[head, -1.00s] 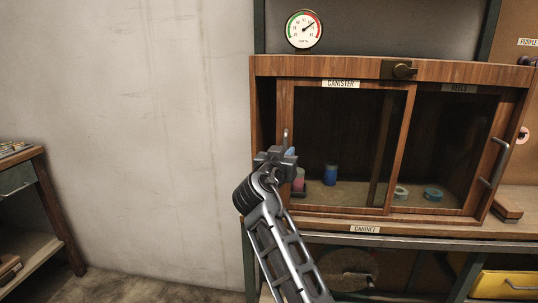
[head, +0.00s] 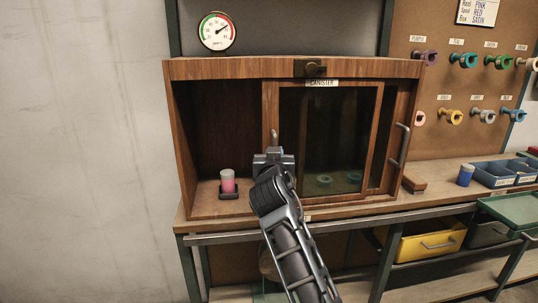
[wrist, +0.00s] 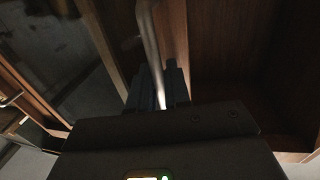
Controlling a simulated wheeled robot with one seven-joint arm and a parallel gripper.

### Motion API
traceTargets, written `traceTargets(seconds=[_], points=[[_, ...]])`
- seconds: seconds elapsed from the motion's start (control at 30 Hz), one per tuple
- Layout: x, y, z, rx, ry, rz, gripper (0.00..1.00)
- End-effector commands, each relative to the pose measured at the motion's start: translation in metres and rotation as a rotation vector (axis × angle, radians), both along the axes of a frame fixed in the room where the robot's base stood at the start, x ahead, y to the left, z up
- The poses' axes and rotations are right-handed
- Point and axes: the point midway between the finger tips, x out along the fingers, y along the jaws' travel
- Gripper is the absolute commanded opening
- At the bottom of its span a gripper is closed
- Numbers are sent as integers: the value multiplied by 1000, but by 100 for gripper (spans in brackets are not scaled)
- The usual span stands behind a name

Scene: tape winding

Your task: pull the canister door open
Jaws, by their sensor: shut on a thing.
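The wood-framed glass canister door (head: 374,145) stands slid to the right in the wooden cabinet, under the CANISTER label (head: 321,83). The cabinet's left part is open to view. My gripper (head: 273,152) is shut on the door's upright metal handle (head: 274,137) at the left frame edge. The wrist view shows the handle (wrist: 149,35) running down between the fingers (wrist: 160,88). A pink canister (head: 228,183) with a pale top stands on a small dark tray in the uncovered left part. My arm hides the door's lower left corner.
A second metal handle (head: 402,145) is at the cabinet's right. Two tape rolls (head: 324,181) show dimly behind the glass. A blue cup (head: 466,175), a brown block (head: 414,184) and blue bins (head: 494,173) are on the bench at right. A gauge (head: 217,32) hangs above.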

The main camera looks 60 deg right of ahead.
Motion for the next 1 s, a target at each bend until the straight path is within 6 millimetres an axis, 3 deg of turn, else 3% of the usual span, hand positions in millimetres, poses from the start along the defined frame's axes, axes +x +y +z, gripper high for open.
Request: traceTargets(seconds=[0.17,0.2,0.33,0.67,1.0], points=[[0,0,-1,1,2,-1,0],[0,0,-1,2,1,-1,20],[0,0,-1,1,0,-1,31],[-2,7,-1,0,1,1,31],[-29,53,-3,-1,2,2,31]])
